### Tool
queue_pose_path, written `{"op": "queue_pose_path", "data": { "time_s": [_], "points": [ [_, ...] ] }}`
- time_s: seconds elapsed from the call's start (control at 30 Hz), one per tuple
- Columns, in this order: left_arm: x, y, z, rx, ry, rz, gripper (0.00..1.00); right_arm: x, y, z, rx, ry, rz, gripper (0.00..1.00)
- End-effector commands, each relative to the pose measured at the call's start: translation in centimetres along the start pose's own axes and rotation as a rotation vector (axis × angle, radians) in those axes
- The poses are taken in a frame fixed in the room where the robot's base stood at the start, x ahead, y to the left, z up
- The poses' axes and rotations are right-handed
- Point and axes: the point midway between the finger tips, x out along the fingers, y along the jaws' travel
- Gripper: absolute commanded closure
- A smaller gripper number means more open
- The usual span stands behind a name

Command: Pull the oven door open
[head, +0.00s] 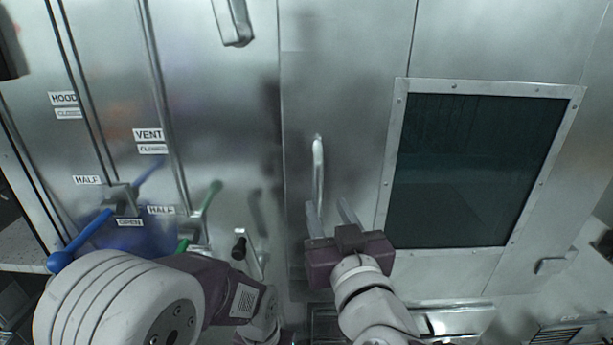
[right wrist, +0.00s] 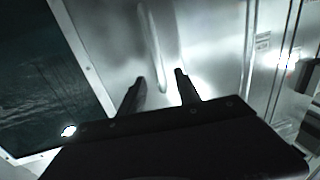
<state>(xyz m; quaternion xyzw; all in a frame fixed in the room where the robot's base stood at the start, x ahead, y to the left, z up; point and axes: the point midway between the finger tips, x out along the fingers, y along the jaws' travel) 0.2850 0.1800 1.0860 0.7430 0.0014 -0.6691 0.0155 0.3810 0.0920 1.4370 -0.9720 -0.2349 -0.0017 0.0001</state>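The oven door (head: 345,90) is a steel panel with a dark framed window (head: 470,170) and looks shut. Its handle (head: 318,172) is an upright pale bar left of the window. My right gripper (head: 328,206) is open and empty at the handle's lower end. In the right wrist view the handle (right wrist: 153,55) stands ahead of the gap between the two spread fingers (right wrist: 158,84); I see no clear contact.
Left of the door are a blue lever (head: 82,240) by the HOOD labels and a green lever (head: 208,200) by the VENT labels. A small black-knobbed crank (head: 240,247) is close to my left arm. A latch-like grip (head: 552,262) is at the right.

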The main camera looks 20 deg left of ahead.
Motion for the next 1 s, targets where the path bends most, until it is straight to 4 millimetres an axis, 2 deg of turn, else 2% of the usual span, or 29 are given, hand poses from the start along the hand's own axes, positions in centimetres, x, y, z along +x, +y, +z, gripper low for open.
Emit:
{"op": "queue_pose_path", "data": {
  "time_s": [0.17, 0.4, 0.6, 0.9, 0.93, 1.0],
  "points": [
    [0.0, 0.0, 0.0, 0.0, 0.0, 0.0, 0.64, 0.8, -0.1, 0.1, -0.002, -0.002, -0.001, 0.6],
    [-0.8, 0.0, -0.1, 0.0, 0.0, 0.0, 0.64, 5.8, 0.0, 0.1, -0.003, -0.005, 0.0, 0.6],
    [-1.4, 0.0, -0.1, 0.0, 0.0, 0.0, 0.64, 8.6, -0.1, 0.1, -0.002, -0.003, -0.001, 0.6],
    [-1.4, 0.0, -0.1, 0.0, 0.0, 0.0, 0.64, 9.1, -0.1, 0.2, -0.001, -0.003, -0.002, 0.6],
    [-1.4, 0.0, -0.1, 0.0, 0.0, 0.0, 0.64, 9.1, -0.1, 0.2, -0.001, -0.003, -0.002, 0.63],
    [-1.4, 0.0, -0.1, 0.0, 0.0, 0.0, 0.64, 9.1, -0.1, 0.2, -0.001, -0.003, -0.002, 0.83]
  ]
}}
